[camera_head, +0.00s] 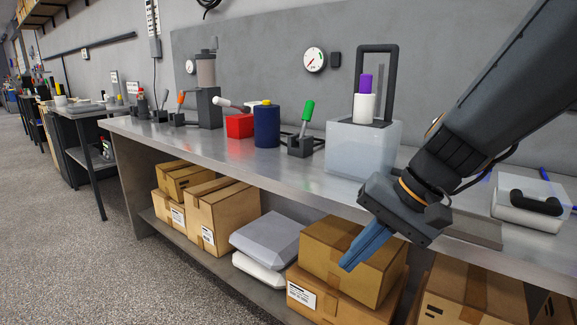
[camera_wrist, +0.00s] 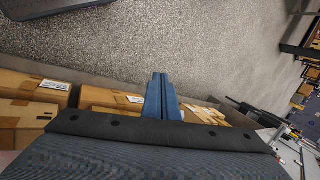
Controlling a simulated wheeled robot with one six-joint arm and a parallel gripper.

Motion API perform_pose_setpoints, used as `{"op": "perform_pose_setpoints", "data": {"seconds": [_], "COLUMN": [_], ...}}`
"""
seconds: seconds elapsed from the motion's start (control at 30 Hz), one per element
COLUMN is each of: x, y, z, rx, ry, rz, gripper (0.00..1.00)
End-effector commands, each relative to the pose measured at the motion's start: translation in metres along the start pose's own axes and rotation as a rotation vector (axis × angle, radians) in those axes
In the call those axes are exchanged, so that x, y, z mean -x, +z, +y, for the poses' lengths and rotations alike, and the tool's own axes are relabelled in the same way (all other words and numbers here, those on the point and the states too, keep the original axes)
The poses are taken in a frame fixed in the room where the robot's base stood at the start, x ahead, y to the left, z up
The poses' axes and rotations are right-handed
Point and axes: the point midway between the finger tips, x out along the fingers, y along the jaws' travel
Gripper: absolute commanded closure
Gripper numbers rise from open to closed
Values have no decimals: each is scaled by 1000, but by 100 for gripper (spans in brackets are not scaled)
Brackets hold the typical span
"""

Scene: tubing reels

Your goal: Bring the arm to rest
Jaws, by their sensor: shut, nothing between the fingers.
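My gripper (camera_head: 350,262) has blue fingers that are closed together with nothing between them. In the head view it hangs in front of the bench's front edge, pointing down and left, with the cardboard boxes of the lower shelf behind it. My dark arm reaches in from the upper right. In the wrist view the shut fingers (camera_wrist: 161,82) point toward the grey carpet floor, with boxes on both sides of them.
The metal bench (camera_head: 330,192) carries a translucent box (camera_head: 362,152) with a black handle, a blue cylinder (camera_head: 267,128), a red block (camera_head: 239,126) and a white case (camera_head: 528,207). The carpet (camera_head: 70,250) at left is clear.

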Motion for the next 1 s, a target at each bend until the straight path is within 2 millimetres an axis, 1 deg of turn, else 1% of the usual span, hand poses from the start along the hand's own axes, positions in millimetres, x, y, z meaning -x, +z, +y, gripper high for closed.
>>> {"op": "perform_pose_setpoints", "data": {"seconds": [0.03, 0.1, 0.2, 0.4, 0.53, 0.6, 0.87, 1.0], "x": [-9, -16, -22, -27, -27, -19, 2, 17], "y": [17, 31, 44, 59, 64, 63, 60, 59], "z": [8, 22, 38, 61, 73, 73, 73, 74], "rx": [57, 119, 200, 346, 440, 426, 395, 375], "ry": [71, 157, 254, 405, 485, 489, 499, 506], "rz": [-30, -53, -72, -88, -87, -85, -78, -73], "gripper": [100, 100, 100, 100, 100, 100, 100, 100]}}
